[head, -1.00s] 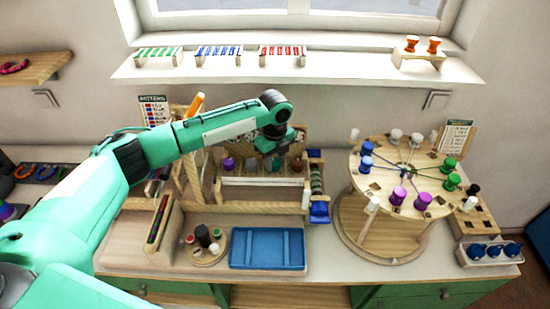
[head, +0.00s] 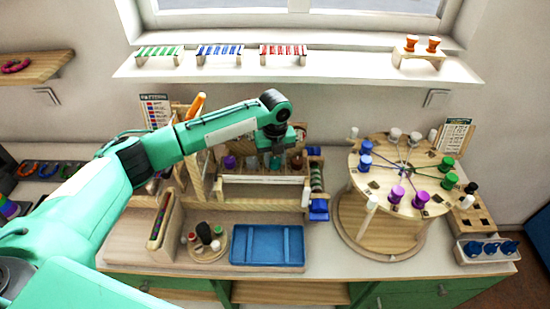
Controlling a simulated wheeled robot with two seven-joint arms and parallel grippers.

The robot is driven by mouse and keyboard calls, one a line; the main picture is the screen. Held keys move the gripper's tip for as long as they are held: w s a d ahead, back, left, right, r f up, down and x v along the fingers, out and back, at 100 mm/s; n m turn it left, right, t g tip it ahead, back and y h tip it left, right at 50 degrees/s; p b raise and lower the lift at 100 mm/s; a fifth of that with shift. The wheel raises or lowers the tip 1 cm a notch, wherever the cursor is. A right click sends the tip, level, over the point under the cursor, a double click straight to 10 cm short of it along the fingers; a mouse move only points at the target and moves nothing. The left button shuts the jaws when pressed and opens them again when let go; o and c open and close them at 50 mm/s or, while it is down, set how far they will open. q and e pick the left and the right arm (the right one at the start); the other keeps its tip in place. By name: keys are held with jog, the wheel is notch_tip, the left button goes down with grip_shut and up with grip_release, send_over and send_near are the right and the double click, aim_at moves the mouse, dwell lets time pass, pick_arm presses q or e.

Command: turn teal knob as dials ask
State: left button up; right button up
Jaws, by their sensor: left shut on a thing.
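My left gripper (head: 274,150) reaches down at the wooden frame (head: 262,208) at the back of the counter. It is shut on the teal knob (head: 275,163), which shows only in part below the jaws. A purple knob (head: 229,162) stands to the left of it and a brown-red knob (head: 297,163) to the right. My arm and wrist cover much of the panel behind the knobs, so I cannot read any dial. My right gripper is not in view.
A blue tray (head: 267,262) lies in front of the frame. A round board (head: 372,178) with coloured spools stands to the right, and a small round tray (head: 208,256) with small items to the left. A card (head: 157,111) stands behind my arm. Some counter is bare.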

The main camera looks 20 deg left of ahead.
aim_at(275, 161)
pick_arm(q)
jog(key=o, duration=1)
jog(key=shift+c, duration=0.2)
jog(key=shift+r, duration=0.1)
jog(key=shift+r, duration=0.4)
notch_tip(275, 161, up, 13)
jog(key=b, duration=0.4)
jog(key=shift+f, duration=0.15)
